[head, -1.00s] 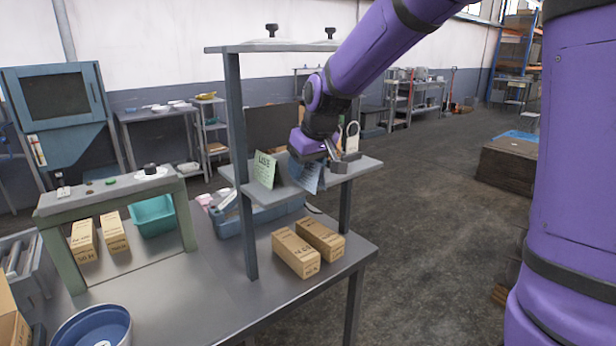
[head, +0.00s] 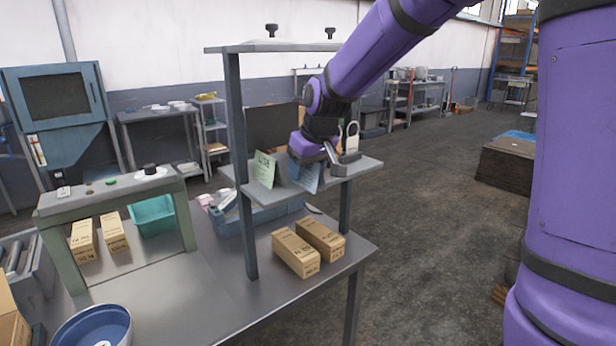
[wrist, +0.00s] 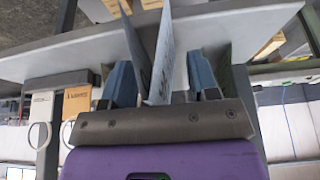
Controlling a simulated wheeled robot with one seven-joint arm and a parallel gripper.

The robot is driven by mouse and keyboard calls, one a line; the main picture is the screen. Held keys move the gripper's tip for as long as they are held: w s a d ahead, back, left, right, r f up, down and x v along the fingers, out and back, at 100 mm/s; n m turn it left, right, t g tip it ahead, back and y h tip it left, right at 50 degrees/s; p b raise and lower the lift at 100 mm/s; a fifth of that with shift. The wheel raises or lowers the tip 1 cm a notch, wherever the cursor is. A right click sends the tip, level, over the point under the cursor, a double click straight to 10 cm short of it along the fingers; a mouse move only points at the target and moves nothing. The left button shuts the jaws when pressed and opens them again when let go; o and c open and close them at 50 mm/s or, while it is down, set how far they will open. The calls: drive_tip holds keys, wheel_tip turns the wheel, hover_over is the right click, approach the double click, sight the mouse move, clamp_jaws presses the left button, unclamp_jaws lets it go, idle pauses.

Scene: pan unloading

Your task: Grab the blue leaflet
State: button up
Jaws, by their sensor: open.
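The blue leaflet (head: 308,178) stands on the raised shelf (head: 262,196) in the head view, partly hidden by my gripper (head: 335,164). In the wrist view the leaflet (wrist: 162,60) is seen nearly edge-on as thin upright panels between my two fingers. My gripper (wrist: 163,88) is open, with one blue-grey finger pad on each side of the leaflet. A gap shows between the leaflet and the right pad; contact at the left pad cannot be told. A pale green leaflet (head: 264,169) stands left of the blue one.
A shelf post (head: 240,165) rises left of the leaflets, and a top board (head: 270,47) lies above. A white ring-handled item (head: 352,137) stands behind my gripper. Cardboard boxes (head: 296,254) sit on the table below. Open floor lies to the right.

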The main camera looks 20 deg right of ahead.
drive_tip(key=shift+c, duration=0.4)
drive_tip(key=c, duration=0.9)
